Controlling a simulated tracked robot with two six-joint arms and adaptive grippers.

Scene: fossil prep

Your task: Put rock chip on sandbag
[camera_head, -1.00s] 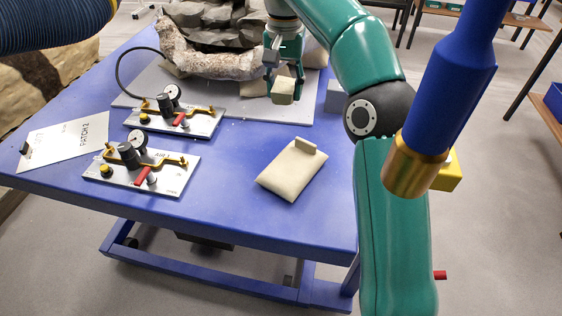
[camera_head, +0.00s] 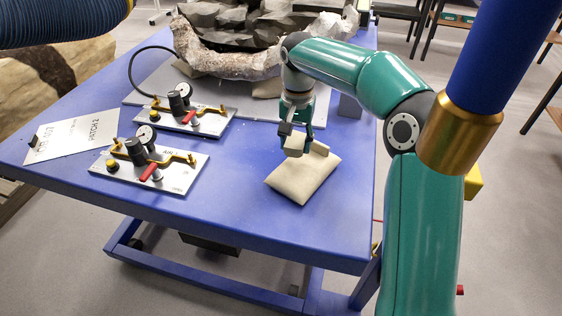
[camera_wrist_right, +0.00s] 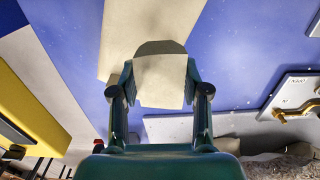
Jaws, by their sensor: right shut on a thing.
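The rock chip (camera_head: 294,147) is a small beige block. My right gripper (camera_head: 297,138) is shut on it, and the chip also shows between the two fingers in the right wrist view (camera_wrist_right: 160,82). The sandbag (camera_head: 302,182) is a flat cream cushion lying on the blue table. The chip is over the far left edge of the sandbag in the head view; I cannot tell whether they touch. In the wrist view the sandbag (camera_wrist_right: 140,25) lies beyond the chip, with a dark shadow beside the chip. My left gripper is not in view.
A small beige block (camera_head: 319,147) at the sandbag's far edge is partly hidden by the gripper. Two valve plates (camera_head: 180,178) with gauges and a white sheet (camera_head: 72,136) lie at left. A grey mat (camera_head: 150,92) with the fossil (camera_head: 230,62) is behind. The table (camera_head: 235,215) front is clear.

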